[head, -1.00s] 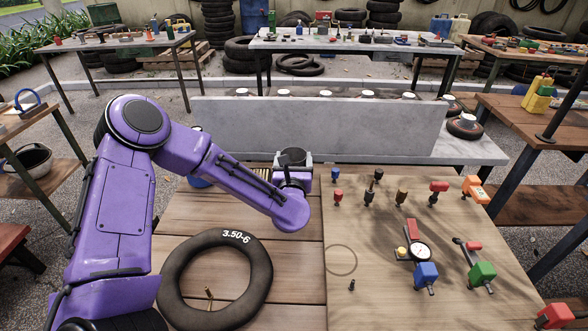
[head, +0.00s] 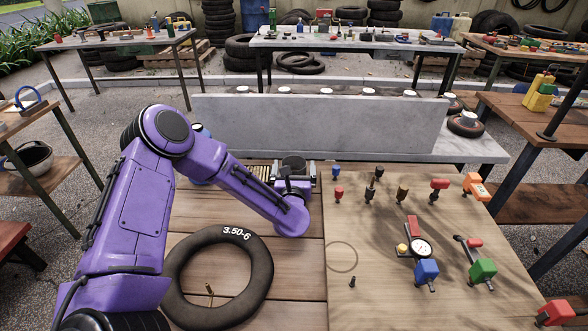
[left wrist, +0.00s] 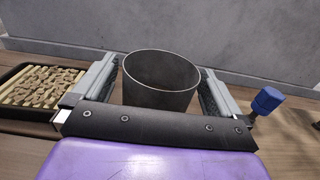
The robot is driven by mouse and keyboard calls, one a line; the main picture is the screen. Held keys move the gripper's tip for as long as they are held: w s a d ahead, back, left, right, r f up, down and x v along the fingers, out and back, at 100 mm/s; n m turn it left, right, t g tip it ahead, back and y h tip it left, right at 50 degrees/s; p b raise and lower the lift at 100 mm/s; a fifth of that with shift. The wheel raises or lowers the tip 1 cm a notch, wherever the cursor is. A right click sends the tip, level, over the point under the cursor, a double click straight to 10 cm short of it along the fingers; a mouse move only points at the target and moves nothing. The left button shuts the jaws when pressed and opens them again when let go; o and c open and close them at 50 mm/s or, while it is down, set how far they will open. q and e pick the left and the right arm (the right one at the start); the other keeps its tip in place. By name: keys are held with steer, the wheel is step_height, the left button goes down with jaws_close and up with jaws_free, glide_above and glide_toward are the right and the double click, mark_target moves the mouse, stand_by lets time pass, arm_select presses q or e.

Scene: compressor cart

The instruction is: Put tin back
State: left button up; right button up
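The tin (head: 293,165) is a dark grey, open-topped round can, upright near the far edge of the wooden bench. My left gripper (head: 294,172) has one finger on each side of it, close against its wall. In the left wrist view the tin (left wrist: 160,82) fills the space between the fingers of the left gripper (left wrist: 160,90), and its inside looks empty. Its base is hidden, so I cannot tell whether it touches the bench. A thin ring outline (head: 341,270) is drawn on the light board, with nothing standing in it. My right gripper is not in view.
A tray of tan plugs (left wrist: 42,88) lies left of the tin. A blue-handled tool (head: 336,171) stands close to its right. A grey wall (head: 315,130) rises behind. A black inner tube (head: 262,285) lies in front; several tools stand on the board (head: 380,300).

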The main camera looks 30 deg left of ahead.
arm_select(q)
steer(key=shift+r, duration=0.2)
steer(key=b+v, duration=0.1)
steer(key=v, duration=0.6)
steer(key=shift+s+d, duration=0.1)
steer(key=shift+s, duration=0.15)
